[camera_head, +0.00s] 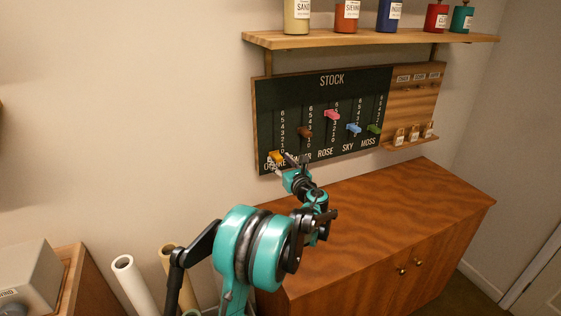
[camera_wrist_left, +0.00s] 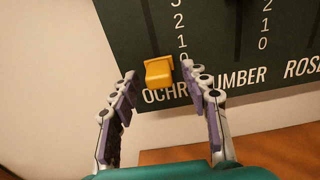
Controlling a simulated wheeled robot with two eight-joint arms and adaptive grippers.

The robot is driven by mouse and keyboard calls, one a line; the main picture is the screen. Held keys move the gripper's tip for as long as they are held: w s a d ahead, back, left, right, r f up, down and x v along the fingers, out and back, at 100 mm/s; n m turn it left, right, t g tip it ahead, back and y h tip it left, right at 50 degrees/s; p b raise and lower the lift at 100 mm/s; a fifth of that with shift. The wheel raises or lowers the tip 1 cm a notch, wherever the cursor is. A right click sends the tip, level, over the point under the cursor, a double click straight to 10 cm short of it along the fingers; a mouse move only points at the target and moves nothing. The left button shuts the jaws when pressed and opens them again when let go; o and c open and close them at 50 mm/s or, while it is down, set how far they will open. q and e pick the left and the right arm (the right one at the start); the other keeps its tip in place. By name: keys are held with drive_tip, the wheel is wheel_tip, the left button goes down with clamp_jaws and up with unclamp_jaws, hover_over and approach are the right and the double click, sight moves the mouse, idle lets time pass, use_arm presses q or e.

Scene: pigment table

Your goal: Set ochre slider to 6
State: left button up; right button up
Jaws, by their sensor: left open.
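The ochre slider (camera_head: 277,156) is a yellow-orange knob at the bottom of its slot, beside the 0, on the dark green STOCK board (camera_head: 325,95). In the left wrist view the slider (camera_wrist_left: 158,71) sits just above the OCHRE label. My left gripper (camera_head: 283,161) is at the board's lower left corner. In the wrist view its open fingers (camera_wrist_left: 158,77) have their tips on either side of the slider, with a gap visible around it. My right gripper is not in view.
Brown umber (camera_head: 305,132), pink rose (camera_head: 332,115), blue sky (camera_head: 354,128) and green moss (camera_head: 374,129) sliders stand to the right. A shelf (camera_head: 370,40) with pigment jars hangs above. A wooden cabinet (camera_head: 380,210) stands below.

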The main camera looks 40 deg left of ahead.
use_arm(q)
drive_tip(key=shift+x, duration=0.9)
drive_tip(key=shift+r, duration=0.1)
clamp_jaws()
drive_tip(key=p, duration=0.9)
approach(273, 113)
drive_tip(key=x, duration=0.2)
drive_tip(key=f+x, duration=0.1)
drive_tip(key=x, duration=0.2)
drive_tip(key=shift+w+a, duration=0.15)
drive_tip(key=shift+a, duration=0.1)
drive_tip(key=shift+r+p, duration=0.45)
drive_tip(key=shift+r, duration=0.05)
unclamp_jaws()
drive_tip(key=shift+r, duration=0.1)
